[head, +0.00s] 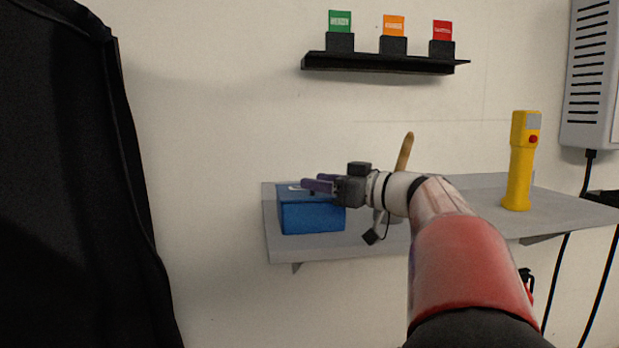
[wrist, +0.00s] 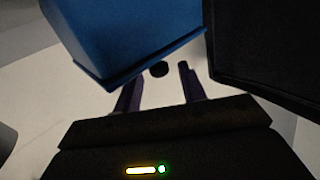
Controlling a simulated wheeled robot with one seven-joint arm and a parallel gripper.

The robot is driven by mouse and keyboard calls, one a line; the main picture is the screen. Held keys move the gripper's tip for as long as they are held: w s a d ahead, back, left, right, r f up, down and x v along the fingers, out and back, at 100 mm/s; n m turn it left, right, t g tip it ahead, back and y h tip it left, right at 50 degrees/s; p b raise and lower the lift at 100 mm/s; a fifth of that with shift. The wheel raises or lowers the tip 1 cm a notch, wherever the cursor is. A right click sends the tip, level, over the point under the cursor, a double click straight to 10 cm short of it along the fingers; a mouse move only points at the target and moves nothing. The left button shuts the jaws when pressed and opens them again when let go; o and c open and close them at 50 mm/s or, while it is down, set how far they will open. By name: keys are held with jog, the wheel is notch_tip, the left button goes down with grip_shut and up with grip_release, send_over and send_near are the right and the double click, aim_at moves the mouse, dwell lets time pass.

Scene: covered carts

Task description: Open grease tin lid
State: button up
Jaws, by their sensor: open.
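The grease tin appears to be the blue box (head: 310,216) at the left front of the grey shelf; its lid looks shut. It also shows large at the upper left of the wrist view (wrist: 125,35), with a projecting edge. My gripper (head: 308,184) is at the top of the box, its purple fingers apart and overlapping the box's top in the head view. In the wrist view the open fingers (wrist: 160,72) lie just below the box edge, with a small dark round piece between the tips. I cannot tell whether they touch anything, and my fingers partly hide the top.
The grey shelf (head: 475,212) also holds a yellow handheld device (head: 519,165) at the right and a wooden handle (head: 405,152) behind my wrist. A black ledge (head: 385,63) with three coloured cards is above. A black cover (head: 65,180) fills the left.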

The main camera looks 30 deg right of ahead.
jog(key=shift+x, duration=1.15)
grip_shut()
